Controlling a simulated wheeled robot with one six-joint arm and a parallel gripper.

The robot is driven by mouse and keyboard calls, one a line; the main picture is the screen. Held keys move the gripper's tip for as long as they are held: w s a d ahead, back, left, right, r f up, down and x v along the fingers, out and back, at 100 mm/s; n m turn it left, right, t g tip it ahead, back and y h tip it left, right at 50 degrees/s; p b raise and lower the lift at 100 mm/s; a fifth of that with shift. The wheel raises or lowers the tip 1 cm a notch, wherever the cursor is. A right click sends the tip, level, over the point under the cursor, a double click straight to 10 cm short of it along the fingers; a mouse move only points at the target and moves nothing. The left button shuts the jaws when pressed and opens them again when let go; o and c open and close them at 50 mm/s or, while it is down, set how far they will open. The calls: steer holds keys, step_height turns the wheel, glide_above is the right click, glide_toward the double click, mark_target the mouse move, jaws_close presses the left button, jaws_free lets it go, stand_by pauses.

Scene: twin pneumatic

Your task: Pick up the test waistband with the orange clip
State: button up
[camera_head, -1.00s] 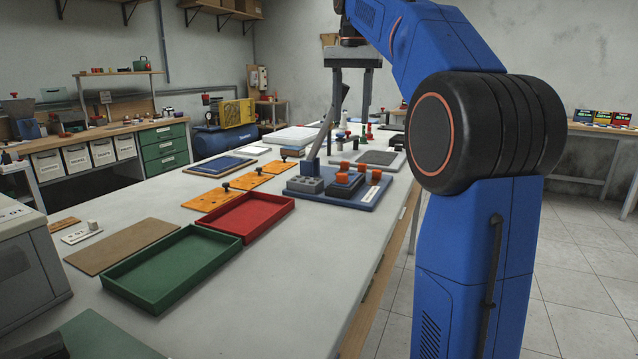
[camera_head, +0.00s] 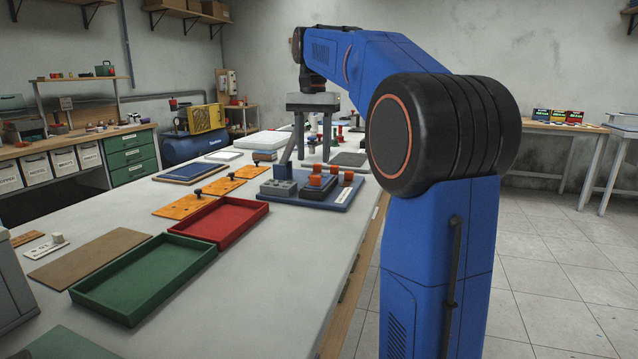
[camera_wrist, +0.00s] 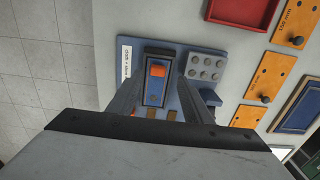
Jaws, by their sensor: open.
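No soft waistband can be made out. The nearest match to an orange clip is an orange piece (camera_wrist: 157,70) on a narrow dark blue block (camera_wrist: 154,92) in the wrist view. That block sits on a blue base plate (camera_head: 340,200), where several orange pieces (camera_head: 316,181) show in the head view. My gripper (camera_head: 312,155) is open and empty, pointing down above the table beyond the plate in the head view. In the wrist view its fingers (camera_wrist: 162,80) appear on either side of the dark block, apart from it; the height gap is hard to judge.
A grey studded block (camera_wrist: 205,68) stands on the plate beside the dark block. A red tray (camera_head: 240,238), a green tray (camera_head: 105,310) and orange boards (camera_head: 185,207) lie to the left.

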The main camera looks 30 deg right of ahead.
mark_target(315, 177)
steer(key=shift+s+d+f, duration=0.1)
steer(key=shift+s+f, duration=0.05)
steer(key=shift+f, duration=3.2)
jaws_close()
